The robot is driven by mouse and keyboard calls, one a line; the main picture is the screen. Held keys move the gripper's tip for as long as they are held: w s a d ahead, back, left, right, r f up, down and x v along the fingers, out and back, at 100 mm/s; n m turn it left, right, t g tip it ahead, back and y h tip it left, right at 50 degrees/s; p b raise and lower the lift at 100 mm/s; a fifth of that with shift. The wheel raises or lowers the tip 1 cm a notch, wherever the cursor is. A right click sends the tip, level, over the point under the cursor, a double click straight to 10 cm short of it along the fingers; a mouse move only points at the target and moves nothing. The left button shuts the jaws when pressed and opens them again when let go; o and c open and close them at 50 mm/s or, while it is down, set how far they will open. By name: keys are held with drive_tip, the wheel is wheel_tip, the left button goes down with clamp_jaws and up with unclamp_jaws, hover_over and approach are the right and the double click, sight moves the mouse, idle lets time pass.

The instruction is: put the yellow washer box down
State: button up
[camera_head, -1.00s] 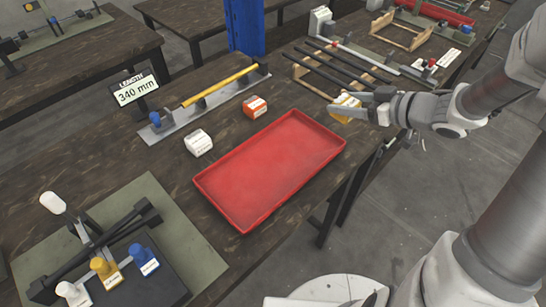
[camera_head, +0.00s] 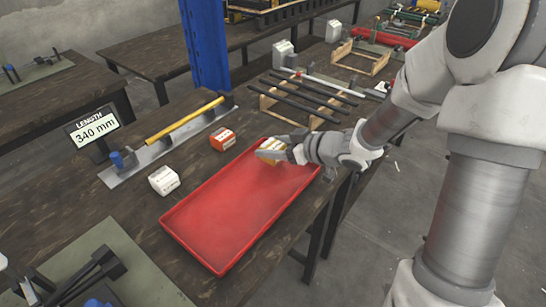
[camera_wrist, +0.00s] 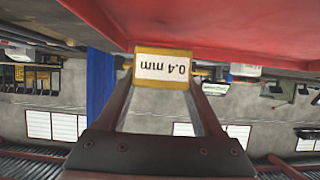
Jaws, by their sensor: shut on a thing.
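The yellow washer box (camera_head: 269,147) is held at the far right end of the red tray (camera_head: 222,210). My gripper (camera_head: 276,151) is shut on it, with the arm reaching in from the right. In the wrist view the yellow box (camera_wrist: 163,67) sits between the fingertips, its white label reading "0.4 mm" upside down. The red tray (camera_wrist: 230,25) spans the top of that view, close to the box. I cannot tell whether the box touches the tray floor.
An orange box (camera_head: 222,140) and a white box (camera_head: 164,180) stand on the bench beside the tray. A length gauge with a yellow rod (camera_head: 185,118) and a "340 mm" display (camera_head: 93,129) lie behind. Black rods on a wooden rack (camera_head: 310,92) are farther back. The tray's near part is bare.

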drive_tip(key=shift+f+b, duration=0.3)
drive_tip(key=shift+f, duration=0.9)
drive_tip(key=shift+f, duration=0.2)
drive_tip(key=o, duration=1.4)
drive_tip(key=shift+o, duration=0.2)
drive_tip(key=shift+r, duration=0.1)
drive_tip(key=shift+d+r, duration=0.1)
drive_tip(key=shift+r, duration=0.15)
drive_tip(key=p+v, duration=0.4)
drive_tip(key=v, duration=0.7)
drive_tip(key=shift+s+d, duration=0.3)
drive_tip(key=shift+d, duration=0.05)
